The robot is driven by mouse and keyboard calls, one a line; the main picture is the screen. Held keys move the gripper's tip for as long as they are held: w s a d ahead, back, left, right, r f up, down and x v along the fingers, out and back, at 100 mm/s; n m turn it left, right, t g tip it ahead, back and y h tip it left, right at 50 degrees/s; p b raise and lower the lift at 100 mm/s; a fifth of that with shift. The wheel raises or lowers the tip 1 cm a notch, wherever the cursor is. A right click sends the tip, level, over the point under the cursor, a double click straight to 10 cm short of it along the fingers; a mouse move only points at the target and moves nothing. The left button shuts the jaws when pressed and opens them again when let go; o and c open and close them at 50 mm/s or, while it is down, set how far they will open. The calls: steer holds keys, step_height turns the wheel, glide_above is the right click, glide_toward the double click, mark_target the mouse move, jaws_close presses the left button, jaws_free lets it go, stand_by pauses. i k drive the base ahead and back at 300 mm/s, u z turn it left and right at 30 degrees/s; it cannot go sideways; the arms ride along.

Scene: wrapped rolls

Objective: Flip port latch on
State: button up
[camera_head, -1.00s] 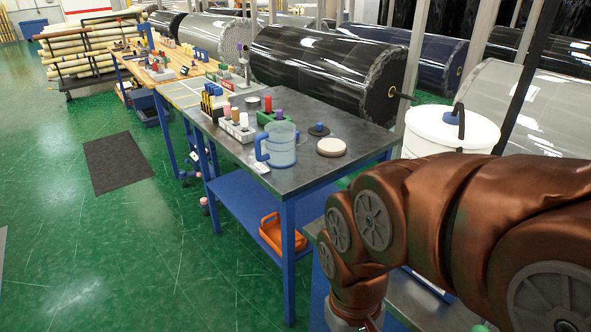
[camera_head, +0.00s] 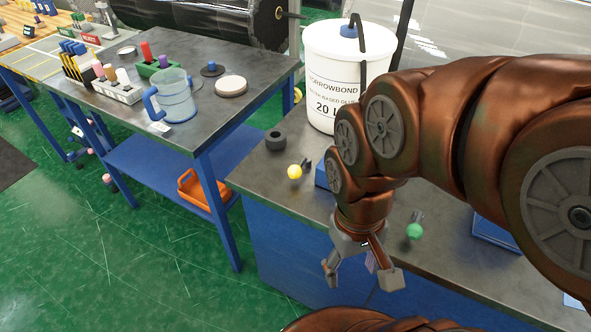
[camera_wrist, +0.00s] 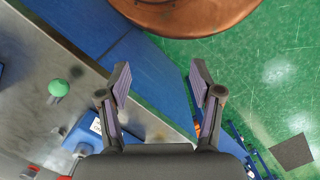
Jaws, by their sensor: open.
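I cannot tell which part is the port latch. On the near steel bench (camera_head: 262,168) are a yellow ball knob (camera_head: 294,172) with a small dark bracket by it, and a green ball knob (camera_head: 414,231) with a grey bracket by it. The green ball knob also shows at the left of the wrist view (camera_wrist: 58,88). My gripper (camera_head: 361,276) hangs over the bench's front side, fingers spread and empty, left of the green knob and apart from it. In the wrist view my gripper (camera_wrist: 161,88) is open over blue panels and green floor.
A blue box (camera_wrist: 85,133) sits on the bench, partly hidden by my arm in the head view. A black ring (camera_head: 275,139) and a white glue bucket (camera_head: 345,85) stand behind. A second table (camera_head: 185,125) holds a blue-handled jug (camera_head: 172,97). Green floor lies open at left.

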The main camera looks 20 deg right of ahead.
mark_target(294, 172)
steer(key=z, duration=1.8)
steer(key=k, duration=1.05)
steer(key=u, duration=2.05)
steer(key=i, duration=0.5)
